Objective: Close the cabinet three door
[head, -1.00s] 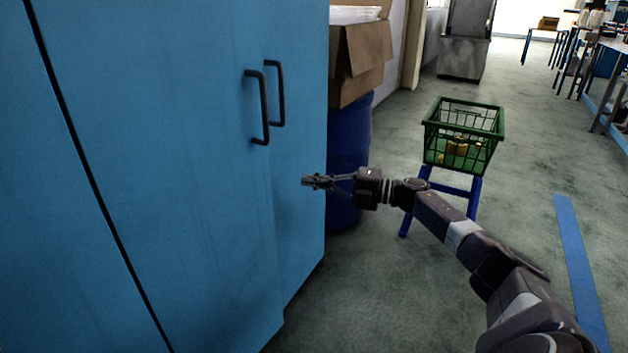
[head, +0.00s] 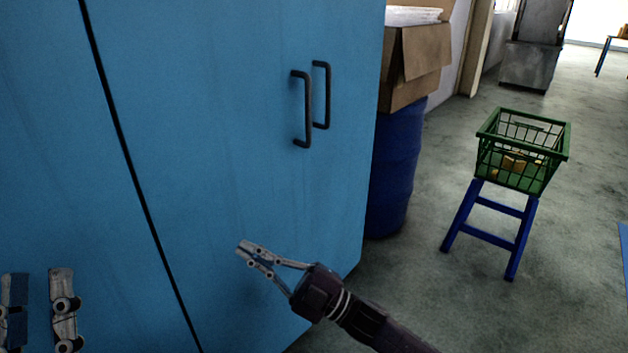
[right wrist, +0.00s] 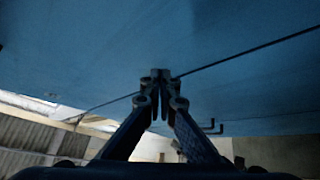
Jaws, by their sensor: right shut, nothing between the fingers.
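The blue cabinet (head: 220,130) fills the left of the head view. Two dark handles, left (head: 307,110) and right (head: 327,95), stand upright near each other on its front. The seam between their doors is faint, and I cannot tell whether they are flush. My right gripper (head: 243,249) is shut and empty, in front of the cabinet's lower part, below the handles; contact is unclear. In the right wrist view its fingertips (right wrist: 160,75) are together by the blue surface, near a dark seam. My left gripper (head: 38,275) shows at the lower left with fingers apart, empty.
A blue barrel (head: 398,170) with an open cardboard box (head: 420,65) on it stands just right of the cabinet. A green basket (head: 522,150) rests on a blue stand (head: 495,235). Grey floor (head: 450,300) is clear at the lower right.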

